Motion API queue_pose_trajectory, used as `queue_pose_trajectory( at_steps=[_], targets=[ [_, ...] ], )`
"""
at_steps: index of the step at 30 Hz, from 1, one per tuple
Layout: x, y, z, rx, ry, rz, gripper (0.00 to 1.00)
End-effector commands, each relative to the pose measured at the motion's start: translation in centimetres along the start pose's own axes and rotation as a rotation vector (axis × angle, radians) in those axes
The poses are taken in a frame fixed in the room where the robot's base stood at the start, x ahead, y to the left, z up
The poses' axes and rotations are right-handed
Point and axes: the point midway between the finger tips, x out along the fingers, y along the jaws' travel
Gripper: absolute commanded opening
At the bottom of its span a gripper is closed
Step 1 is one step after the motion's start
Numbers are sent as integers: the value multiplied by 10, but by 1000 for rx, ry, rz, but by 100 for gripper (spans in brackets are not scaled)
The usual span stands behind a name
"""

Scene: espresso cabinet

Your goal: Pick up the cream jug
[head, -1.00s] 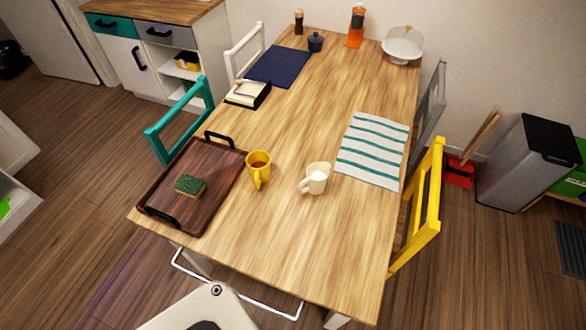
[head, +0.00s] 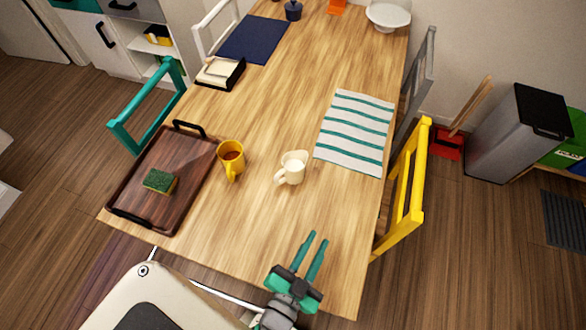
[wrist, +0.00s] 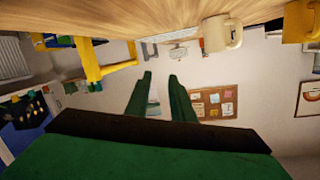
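The cream jug (head: 291,170) stands upright on the wooden table, its handle toward the lower left and something white inside. In the wrist view, which looks upside down, the jug (wrist: 222,34) shows at the upper right. My gripper (head: 318,241) is over the near end of the table, in front of the jug and a little to its right. Its two green fingers (wrist: 160,80) are apart with nothing between them. The gripper does not touch the jug.
A yellow mug (head: 231,157) with brown liquid stands left of the jug. A dark tray (head: 190,190) with a sponge (head: 159,181) lies further left. A striped cloth (head: 355,132) lies to the right. A yellow chair (head: 416,185) stands at the right edge. Table around the jug is clear.

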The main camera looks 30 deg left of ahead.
Motion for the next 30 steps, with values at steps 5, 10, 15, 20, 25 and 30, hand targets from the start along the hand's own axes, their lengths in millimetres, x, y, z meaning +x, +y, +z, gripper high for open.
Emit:
queue_pose_trajectory(
  at_steps=[5, 10, 15, 20, 25, 30],
  targets=[
    [58, -60, -10, 148, 13, -126, 22],
    [102, -122, -28, 252, 6, -268, 22],
    [133, -189, -51, 317, -20, -433, 22],
    [149, -254, -73, 332, -59, -600, 22],
    [149, -321, -92, 303, -123, -784, 22],
    [137, -380, -101, 223, -203, -957, 22]
  ],
)
